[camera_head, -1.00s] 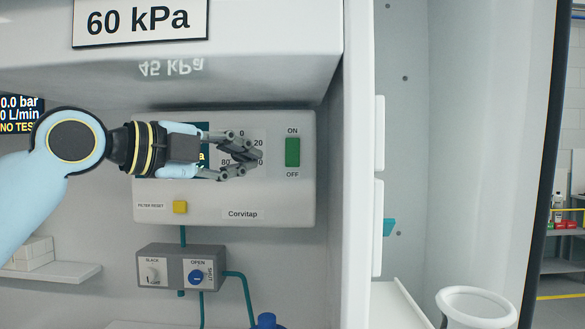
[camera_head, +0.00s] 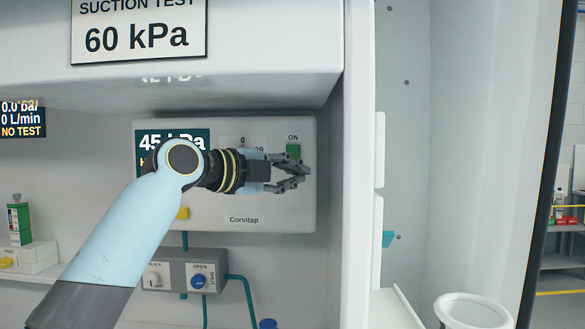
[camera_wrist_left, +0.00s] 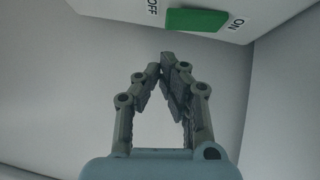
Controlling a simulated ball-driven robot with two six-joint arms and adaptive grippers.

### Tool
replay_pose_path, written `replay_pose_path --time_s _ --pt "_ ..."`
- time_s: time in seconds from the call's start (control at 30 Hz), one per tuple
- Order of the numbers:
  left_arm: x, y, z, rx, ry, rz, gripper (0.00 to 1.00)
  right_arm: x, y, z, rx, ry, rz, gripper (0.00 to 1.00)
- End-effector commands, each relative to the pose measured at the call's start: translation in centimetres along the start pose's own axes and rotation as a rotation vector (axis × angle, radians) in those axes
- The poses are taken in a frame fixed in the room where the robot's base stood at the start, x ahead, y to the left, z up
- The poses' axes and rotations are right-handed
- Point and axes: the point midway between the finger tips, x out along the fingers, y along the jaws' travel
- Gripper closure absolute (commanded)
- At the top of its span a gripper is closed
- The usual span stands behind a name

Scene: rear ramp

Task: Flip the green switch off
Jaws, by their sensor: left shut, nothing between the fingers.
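The green rocker switch (camera_head: 293,151) sits on the right part of the white Corvitap panel (camera_head: 215,214), with ON printed above it. In the head view my left gripper (camera_head: 306,172) covers the lower part of the switch and the OFF label. In the left wrist view the whole green switch (camera_wrist_left: 196,20) shows between OFF and ON at the top. The left gripper's fingertips (camera_wrist_left: 168,62) meet there, shut and empty, just short of the switch on its OFF side. Whether they touch the panel I cannot tell. My right gripper is not in view.
A yellow button (camera_head: 183,213) is partly behind my left arm. Below the panel is a grey box with a blue knob (camera_head: 198,281) and a white knob (camera_head: 153,276). A white wall edge (camera_head: 358,200) stands right of the panel. A white ring-topped bin (camera_head: 470,308) is lower right.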

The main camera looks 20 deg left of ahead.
Motion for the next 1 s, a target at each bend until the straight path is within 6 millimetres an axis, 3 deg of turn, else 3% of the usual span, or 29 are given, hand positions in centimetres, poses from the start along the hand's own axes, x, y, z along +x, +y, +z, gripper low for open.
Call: replay_pose_path --time_s 0.23,0.63,0.77,0.97,1.0 --pt "1.6 -0.1 1.7 -0.001 -0.001 0.0 1.0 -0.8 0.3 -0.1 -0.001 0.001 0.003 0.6" --pt "1.7 0.1 1.8 0.0 -0.001 -0.002 1.0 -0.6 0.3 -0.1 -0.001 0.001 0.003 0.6" --pt "1.9 0.5 2.1 0.016 0.0 -0.019 1.0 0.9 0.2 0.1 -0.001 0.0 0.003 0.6" --pt "2.5 1.3 2.7 0.07 0.0 -0.073 1.0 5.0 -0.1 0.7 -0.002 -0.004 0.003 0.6" --pt "2.4 0.6 2.5 0.067 0.0 -0.068 1.0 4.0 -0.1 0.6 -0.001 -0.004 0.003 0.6"
